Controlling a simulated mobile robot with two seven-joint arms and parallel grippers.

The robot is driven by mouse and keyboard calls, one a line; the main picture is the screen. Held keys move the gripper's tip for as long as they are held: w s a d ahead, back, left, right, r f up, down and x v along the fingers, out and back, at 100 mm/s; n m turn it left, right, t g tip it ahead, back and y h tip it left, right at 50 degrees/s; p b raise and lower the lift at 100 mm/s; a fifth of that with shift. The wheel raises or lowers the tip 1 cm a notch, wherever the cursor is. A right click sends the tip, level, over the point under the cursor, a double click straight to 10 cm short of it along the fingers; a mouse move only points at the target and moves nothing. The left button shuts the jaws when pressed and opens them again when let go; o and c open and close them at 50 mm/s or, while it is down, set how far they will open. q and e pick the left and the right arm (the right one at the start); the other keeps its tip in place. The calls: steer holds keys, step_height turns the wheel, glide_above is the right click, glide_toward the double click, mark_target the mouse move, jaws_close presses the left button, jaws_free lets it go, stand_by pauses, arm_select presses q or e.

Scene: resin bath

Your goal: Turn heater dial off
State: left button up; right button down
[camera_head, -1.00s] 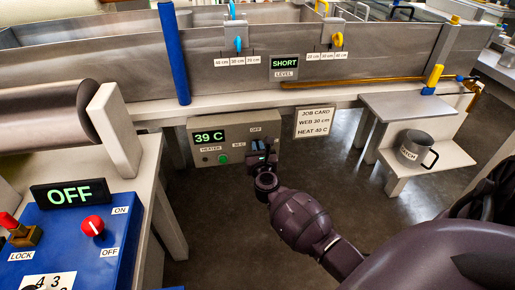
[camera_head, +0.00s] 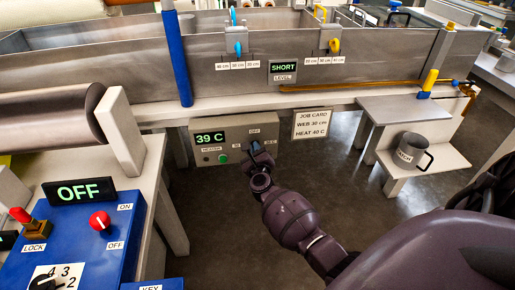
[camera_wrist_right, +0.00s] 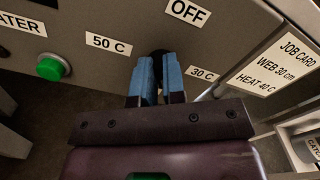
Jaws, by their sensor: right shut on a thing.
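The heater box (camera_head: 208,154) is a beige panel under the bath, with a display reading 39 C and a green button (camera_head: 223,158). In the right wrist view its face carries the labels OFF (camera_wrist_right: 187,12), 50 C (camera_wrist_right: 109,44) and 30 C (camera_wrist_right: 203,74). The dark heater dial (camera_wrist_right: 157,55) shows only in part between my fingertips; its pointer is hidden. My right gripper (camera_head: 257,148) is at the panel, below the OFF label; its blue fingers also show in the wrist view (camera_wrist_right: 160,72), shut on the dial. My left gripper is not in view.
A job card (camera_head: 313,125) reading HEAT 40 C hangs right of the box. A metal jug (camera_head: 411,150) stands on a low shelf at the right. A blue control console (camera_head: 85,235) with an OFF display and red knob is at the left. The floor below the box is clear.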

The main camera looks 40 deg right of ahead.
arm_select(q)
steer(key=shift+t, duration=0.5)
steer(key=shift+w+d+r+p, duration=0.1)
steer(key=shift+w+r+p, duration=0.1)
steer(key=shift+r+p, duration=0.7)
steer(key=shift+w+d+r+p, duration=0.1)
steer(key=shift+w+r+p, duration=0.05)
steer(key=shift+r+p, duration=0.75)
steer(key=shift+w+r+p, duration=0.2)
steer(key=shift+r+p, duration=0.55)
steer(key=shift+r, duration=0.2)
arm_select(e)
steer(key=shift+s+d+f+n, duration=0.1)
steer(key=shift+f+n, duration=0.15)
steer(key=shift+n, duration=4.6)
steer(key=shift+w+f+n, duration=0.1)
steer(key=shift+f+n, duration=0.2)
steer(key=shift+n, duration=4.6)
steer(key=shift+s+d+f+n, duration=0.1)
steer(key=shift+f+n, duration=0.15)
steer(key=shift+n, duration=4.6)
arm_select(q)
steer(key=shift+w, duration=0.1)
arm_select(e)
steer(key=c, duration=1.2)
jaws_free()
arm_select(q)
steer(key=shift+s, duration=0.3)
